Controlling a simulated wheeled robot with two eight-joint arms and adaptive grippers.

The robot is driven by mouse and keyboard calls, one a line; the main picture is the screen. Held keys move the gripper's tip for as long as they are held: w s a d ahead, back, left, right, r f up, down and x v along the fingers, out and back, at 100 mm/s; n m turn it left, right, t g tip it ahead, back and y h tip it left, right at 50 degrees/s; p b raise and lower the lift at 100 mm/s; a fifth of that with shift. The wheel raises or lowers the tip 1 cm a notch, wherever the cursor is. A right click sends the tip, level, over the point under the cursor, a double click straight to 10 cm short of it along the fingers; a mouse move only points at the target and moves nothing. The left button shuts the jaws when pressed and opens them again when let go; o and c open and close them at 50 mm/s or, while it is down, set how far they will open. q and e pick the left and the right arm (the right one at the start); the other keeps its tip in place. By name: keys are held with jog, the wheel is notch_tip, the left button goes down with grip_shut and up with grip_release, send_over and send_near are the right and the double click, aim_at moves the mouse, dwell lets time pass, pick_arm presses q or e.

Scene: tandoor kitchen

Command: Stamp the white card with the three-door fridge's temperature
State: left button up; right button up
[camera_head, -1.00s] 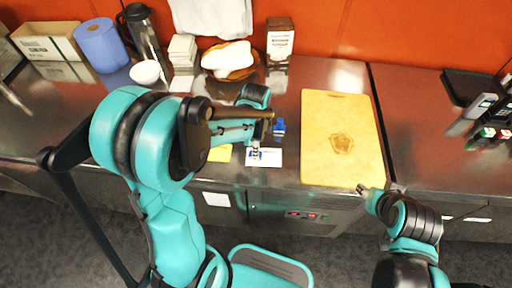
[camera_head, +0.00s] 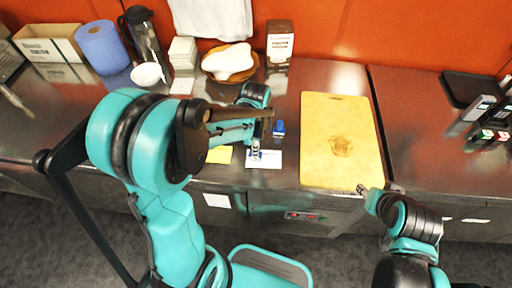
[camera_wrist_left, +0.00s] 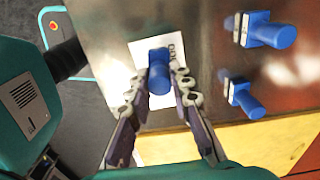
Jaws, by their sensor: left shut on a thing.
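The white card (camera_head: 270,161) lies near the front edge of the steel counter; it also shows in the left wrist view (camera_wrist_left: 143,53), with dark print at its upper right. My left gripper (camera_head: 255,152) points down over the card. In the left wrist view it (camera_wrist_left: 157,93) is shut on a blue-handled stamp (camera_wrist_left: 158,72). I cannot tell whether the stamp's face touches the card. Two more blue stamps (camera_wrist_left: 268,30) (camera_wrist_left: 245,99) stand beside the card. My right gripper (camera_head: 363,190) is by the counter's front edge; its fingers are too small to read.
A yellow note (camera_head: 219,155) lies left of the card. A yellow cutting board (camera_head: 341,110) lies to the right. A small panel with red readouts (camera_head: 305,216) is on the counter front. A bread basket (camera_head: 230,76) and a carton (camera_head: 279,42) stand behind.

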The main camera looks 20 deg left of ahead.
pick_arm(q)
jog(key=shift+r+p, duration=1.8)
jog(key=shift+r, duration=0.9)
jog(key=shift+f, duration=0.1)
